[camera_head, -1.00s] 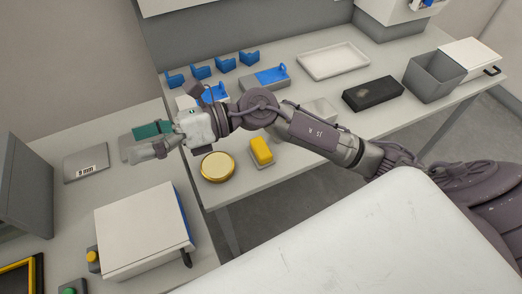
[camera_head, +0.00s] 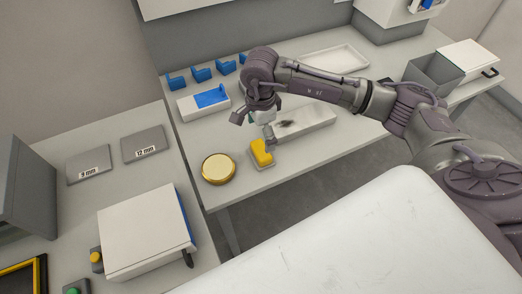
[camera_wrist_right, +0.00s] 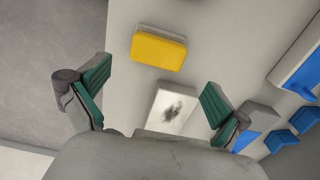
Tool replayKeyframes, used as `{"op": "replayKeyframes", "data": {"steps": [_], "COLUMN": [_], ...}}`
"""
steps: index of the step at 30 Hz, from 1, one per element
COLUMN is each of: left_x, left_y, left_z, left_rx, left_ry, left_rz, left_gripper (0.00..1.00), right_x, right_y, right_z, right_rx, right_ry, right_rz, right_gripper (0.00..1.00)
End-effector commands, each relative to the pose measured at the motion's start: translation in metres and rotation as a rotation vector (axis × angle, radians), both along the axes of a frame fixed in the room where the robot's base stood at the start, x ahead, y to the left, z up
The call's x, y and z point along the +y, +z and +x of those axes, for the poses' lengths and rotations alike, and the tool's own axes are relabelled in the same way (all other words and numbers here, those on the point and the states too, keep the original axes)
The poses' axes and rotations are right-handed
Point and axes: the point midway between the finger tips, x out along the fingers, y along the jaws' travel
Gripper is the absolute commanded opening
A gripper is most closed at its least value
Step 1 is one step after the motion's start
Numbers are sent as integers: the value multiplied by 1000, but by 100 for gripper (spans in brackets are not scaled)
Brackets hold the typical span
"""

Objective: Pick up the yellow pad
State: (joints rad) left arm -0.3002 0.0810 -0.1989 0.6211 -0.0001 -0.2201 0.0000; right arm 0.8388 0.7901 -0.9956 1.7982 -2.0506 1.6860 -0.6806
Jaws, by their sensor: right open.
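I see no contact with the pad. My left gripper is not in view.
A round gold-topped disc (camera_head: 218,168) lies left of the pad. A pale plate with a dark smudge (camera_head: 306,123) lies behind it, to the right. Blue holders (camera_head: 201,73) stand at the back. A grey bin (camera_head: 433,75) is at the right. A white box (camera_head: 145,232) stands on the left table.

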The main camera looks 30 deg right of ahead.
Motion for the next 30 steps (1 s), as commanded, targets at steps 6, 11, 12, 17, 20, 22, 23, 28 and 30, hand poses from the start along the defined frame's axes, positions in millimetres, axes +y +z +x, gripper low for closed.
{"op": "replayKeyframes", "data": {"steps": [6, 11, 12, 17, 20, 22, 23, 28, 30], "left_x": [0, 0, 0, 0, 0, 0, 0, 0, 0], "left_y": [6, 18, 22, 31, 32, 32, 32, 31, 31], "left_z": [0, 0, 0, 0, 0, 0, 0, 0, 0], "left_rx": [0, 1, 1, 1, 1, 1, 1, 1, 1], "left_ry": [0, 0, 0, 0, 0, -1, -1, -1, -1], "left_rz": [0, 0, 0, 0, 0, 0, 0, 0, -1], "left_gripper": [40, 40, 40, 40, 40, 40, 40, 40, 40], "right_x": [1, 1, 1, 1, 1, 1, 1, 1, 1], "right_y": [-23, -35, -41, -66, -74, -77, -77, -77, -77], "right_z": [0, -2, -3, -3, -3, -3, -3, -2, -2], "right_rx": [1, 5, 6, 3, 2, 0, 0, 0, 0], "right_ry": [0, -1, -1, -1, 0, 1, 1, 1, 0], "right_rz": [3, 3, 2, 3, 3, 4, 4, 4, 3], "right_gripper": [100, 100, 100, 100, 100, 100, 100, 95, 83]}}
